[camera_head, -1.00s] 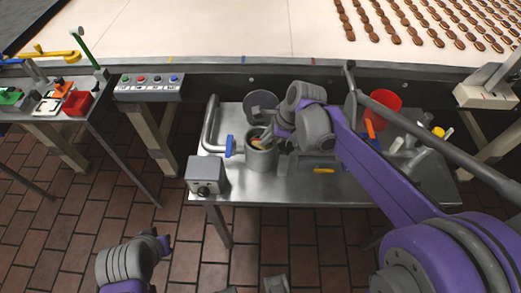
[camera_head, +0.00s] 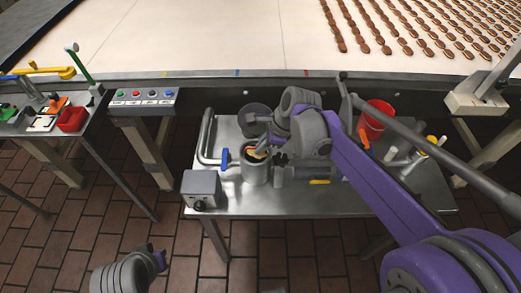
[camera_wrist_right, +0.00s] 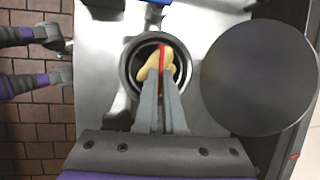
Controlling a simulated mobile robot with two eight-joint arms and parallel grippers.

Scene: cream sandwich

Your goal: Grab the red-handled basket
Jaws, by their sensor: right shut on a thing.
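A round metal pot (camera_head: 256,172) stands on the steel table, open at the top. In the right wrist view its dark rim (camera_wrist_right: 127,68) surrounds yellowish contents (camera_wrist_right: 146,68) and a narrow red handle (camera_wrist_right: 162,56). My right gripper (camera_wrist_right: 162,80) reaches over the pot's mouth, its two long fingers shut on the red handle. In the head view the same gripper (camera_head: 266,149) is above the pot. The basket body inside the pot is mostly hidden. My left gripper (camera_head: 160,262) is low at the left, away from the table, its jaw gap unclear.
A round dark plate (camera_wrist_right: 258,78) lies beside the pot. A grey box with a knob (camera_head: 201,188) stands at the table's front left. A red bucket (camera_head: 375,118) is behind my right arm. A conveyor (camera_head: 220,40) with rows of biscuits runs along the back.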

